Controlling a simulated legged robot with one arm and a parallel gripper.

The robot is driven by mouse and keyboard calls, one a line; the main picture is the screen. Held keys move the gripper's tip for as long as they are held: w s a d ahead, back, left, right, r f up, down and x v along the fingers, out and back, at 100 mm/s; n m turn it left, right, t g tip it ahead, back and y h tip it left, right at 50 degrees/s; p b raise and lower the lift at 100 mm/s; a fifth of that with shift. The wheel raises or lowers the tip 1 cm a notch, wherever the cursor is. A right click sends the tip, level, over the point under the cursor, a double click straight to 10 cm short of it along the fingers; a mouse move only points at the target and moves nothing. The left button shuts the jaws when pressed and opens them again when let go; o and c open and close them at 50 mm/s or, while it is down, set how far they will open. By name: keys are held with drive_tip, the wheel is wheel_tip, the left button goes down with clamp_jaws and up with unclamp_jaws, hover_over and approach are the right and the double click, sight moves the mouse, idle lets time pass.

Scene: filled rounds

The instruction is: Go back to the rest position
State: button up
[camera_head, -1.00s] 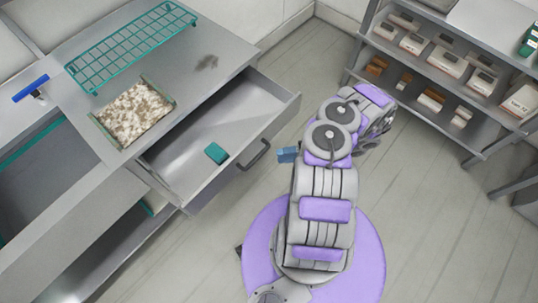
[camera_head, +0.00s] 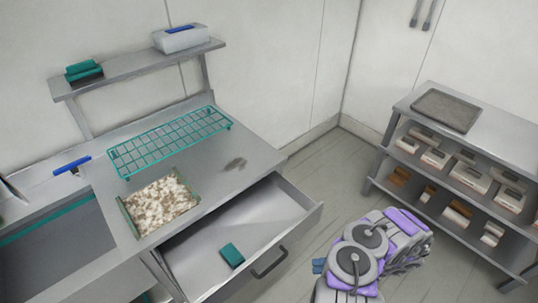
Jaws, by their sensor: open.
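My arm (camera_head: 362,250), grey with purple covers, is folded at the bottom right of the view, in front of the open drawer. The blue tips of my gripper (camera_head: 318,265) show just left of the arm's round joints. The rest of the gripper is hidden behind the arm. It is open, and nothing shows between its tips. A teal block (camera_head: 232,256) lies in the open drawer (camera_head: 205,244), left of the gripper and apart from it.
The drawer juts from a grey bench with a teal wire rack (camera_head: 170,142) and a tray of speckled material (camera_head: 129,217). A blue-handled tool (camera_head: 72,165) lies at left. A shelf unit (camera_head: 505,143) with several boxes stands at right. Floor is clear between them.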

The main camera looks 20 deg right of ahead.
drive_tip(key=w+a+r+n+g+b, duration=0.1)
drive_tip(key=w+a+r+n+g, duration=0.5)
drive_tip(key=r+n, duration=0.4)
drive_tip(key=w+a+r+n+g+b, duration=0.1)
drive_tip(key=w+a+r+n+g, duration=0.2)
drive_tip(key=a+r+n, duration=0.7)
drive_tip(key=s+a+r+n+g+h, duration=0.3)
drive_tip(key=s+a+r+n+h, duration=0.35)
drive_tip(key=r+n, duration=0.35)
drive_tip(key=s+r+n+t+h, duration=0.1)
drive_tip(key=s+n+h, duration=0.1)
drive_tip(key=s+n, duration=0.2)
drive_tip(key=s+d+r+n+t+h+b, duration=0.1)
drive_tip(key=s+r+n+h, duration=0.1)
drive_tip(key=s, duration=0.6)
drive_tip(key=s+r+n+t+h+b, duration=0.1)
drive_tip(key=s+r+n+h, duration=0.1)
drive_tip(key=s+n+h, duration=0.2)
drive_tip(key=s+n, duration=0.1)
drive_tip(key=n, duration=0.2)
drive_tip(key=shift+s+d+r, duration=0.15)
drive_tip(key=shift+s+r, duration=0.1)
drive_tip(key=shift+s, duration=0.15)
